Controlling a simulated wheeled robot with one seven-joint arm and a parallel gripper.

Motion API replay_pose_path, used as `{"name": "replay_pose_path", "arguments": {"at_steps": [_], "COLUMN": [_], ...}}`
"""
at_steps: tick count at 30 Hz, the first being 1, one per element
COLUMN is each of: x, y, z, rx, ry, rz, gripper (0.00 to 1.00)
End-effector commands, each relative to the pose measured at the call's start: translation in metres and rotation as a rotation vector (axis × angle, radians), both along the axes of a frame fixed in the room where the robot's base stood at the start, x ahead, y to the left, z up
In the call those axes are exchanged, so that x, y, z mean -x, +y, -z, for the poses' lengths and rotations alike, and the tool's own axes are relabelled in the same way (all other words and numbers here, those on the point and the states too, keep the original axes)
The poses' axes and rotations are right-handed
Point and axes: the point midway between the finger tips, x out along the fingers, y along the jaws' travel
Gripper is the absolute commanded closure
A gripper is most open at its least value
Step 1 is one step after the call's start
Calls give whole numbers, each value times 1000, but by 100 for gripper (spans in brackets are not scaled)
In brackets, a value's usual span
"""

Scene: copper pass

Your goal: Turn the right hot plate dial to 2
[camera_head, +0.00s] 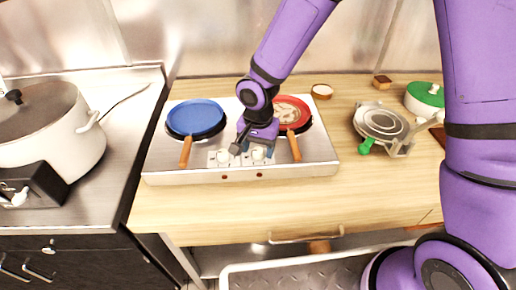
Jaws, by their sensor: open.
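A silver two-burner hot plate (190,171) stands on the wooden counter. Two pale dials sit on its front part between the pan handles: the left dial (223,157) and the right dial (258,155). My gripper (257,150) is open and comes down from above at the right dial, with its fingers close around or just behind it. I cannot tell if they touch it. The dial markings are too small to read. A blue pan (196,117) is on the left burner and a red pan (290,112) on the right burner, partly hidden by my gripper.
The red pan's wooden handle (294,147) points forward, close to the right of my gripper. The blue pan's handle (186,152) lies further left. A metal press with a green handle (366,146), a green-lidded pot (424,97) and a large white pot (55,135) stand around. The front counter (250,210) is clear.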

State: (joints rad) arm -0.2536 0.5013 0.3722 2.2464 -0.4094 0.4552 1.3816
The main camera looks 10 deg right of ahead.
Motion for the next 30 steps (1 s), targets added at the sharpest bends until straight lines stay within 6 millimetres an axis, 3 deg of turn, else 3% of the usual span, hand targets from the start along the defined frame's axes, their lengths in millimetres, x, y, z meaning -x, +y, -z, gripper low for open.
{"name": "replay_pose_path", "arguments": {"at_steps": [12,18,19,30], "x": [0,0,0,0], "y": [0,0,0,0], "z": [8,7,7,7], "rx": [-1,-1,-1,-1], "ry": [0,0,0,0], "rz": [0,0,0,-54], "gripper": [39,85,88,88]}}
